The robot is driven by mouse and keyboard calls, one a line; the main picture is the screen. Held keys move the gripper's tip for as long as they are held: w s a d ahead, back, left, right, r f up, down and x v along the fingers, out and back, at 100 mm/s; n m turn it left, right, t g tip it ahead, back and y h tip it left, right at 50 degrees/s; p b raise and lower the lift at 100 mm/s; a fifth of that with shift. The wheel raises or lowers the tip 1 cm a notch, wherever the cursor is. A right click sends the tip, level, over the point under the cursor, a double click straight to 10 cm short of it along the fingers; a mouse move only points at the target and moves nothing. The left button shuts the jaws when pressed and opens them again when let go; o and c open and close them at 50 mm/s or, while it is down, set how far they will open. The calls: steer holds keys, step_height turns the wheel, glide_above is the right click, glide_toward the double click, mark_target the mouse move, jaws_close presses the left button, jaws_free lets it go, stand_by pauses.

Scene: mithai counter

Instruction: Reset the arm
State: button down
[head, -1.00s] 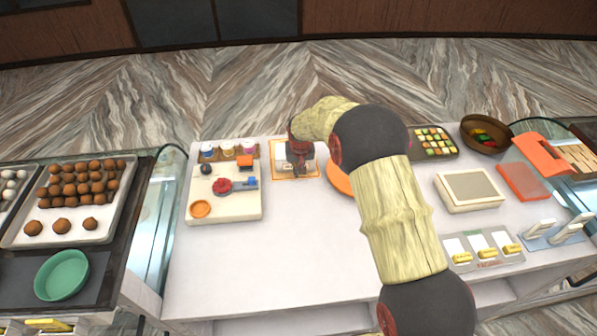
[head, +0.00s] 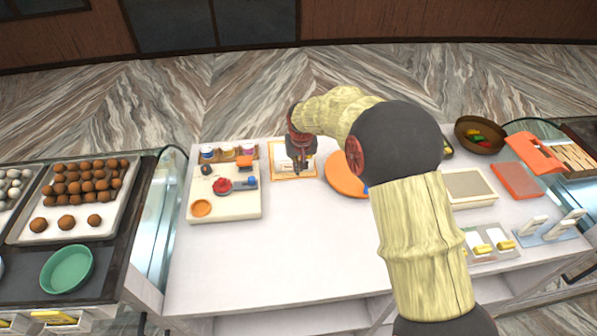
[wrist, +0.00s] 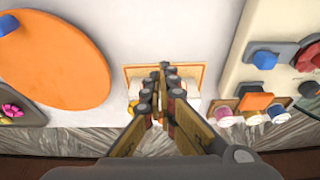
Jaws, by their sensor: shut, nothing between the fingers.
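My gripper (head: 300,168) hangs over the counter near its far edge, above an orange-bordered card (head: 279,172). In the wrist view the gripper (wrist: 163,68) points down with its two fingers closed together and nothing between them. It covers the middle of the card, whose orange border (wrist: 196,67) shows around the fingers. My arm arches from the lower right of the head view to the gripper and hides part of the counter's right half.
A white board (head: 231,209) with small items stands left of the gripper. An orange round disc (head: 343,176) lies to its right, partly behind my arm. A brown bowl (head: 470,142) and an orange box (head: 516,181) sit farther right. The counter's front left is clear.

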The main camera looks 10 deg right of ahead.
steer(key=s+d+r+b, duration=0.2)
steer(key=s+d+r, duration=0.1)
steer(key=s, duration=1)
steer(key=s+d+r+t+b, duration=0.1)
steer(key=s+d+r+b, duration=0.2)
steer(key=s, duration=1.1)
steer(key=s+d+r+t+b, duration=0.1)
steer(key=s+r, duration=0.6)
steer(key=s, duration=0.7)
steer(key=shift+s+d+b, duration=0.25)
steer(key=shift+d+b, duration=0.65)
steer(key=shift+d, duration=0.4)
